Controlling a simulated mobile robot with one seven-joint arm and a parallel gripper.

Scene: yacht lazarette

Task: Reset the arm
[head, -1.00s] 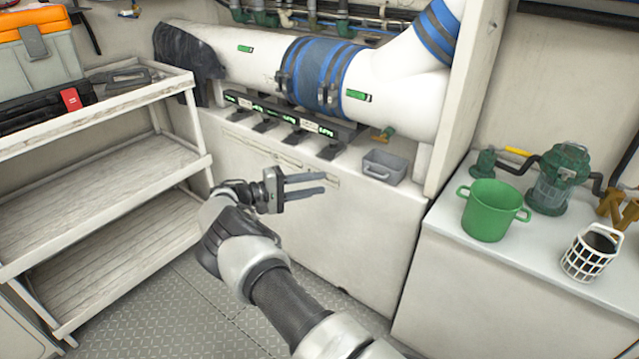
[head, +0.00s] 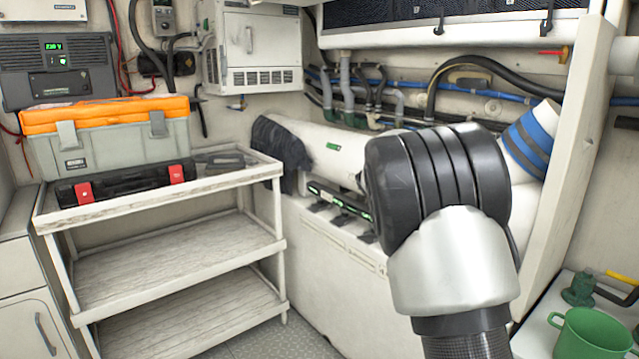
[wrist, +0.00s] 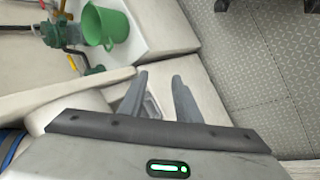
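My arm fills the right middle of the head view, with a black ribbed joint and a silver link close to the camera. My gripper (wrist: 160,78) is hidden behind it there. In the wrist view its two grey fingers stand apart with nothing held between them.
A white shelf rack (head: 175,262) stands at left, with an orange-lidded toolbox (head: 110,130) and a black case (head: 125,183) on top. A white pipe (head: 325,140) runs behind my arm. A green pot (head: 592,335) is at the lower right.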

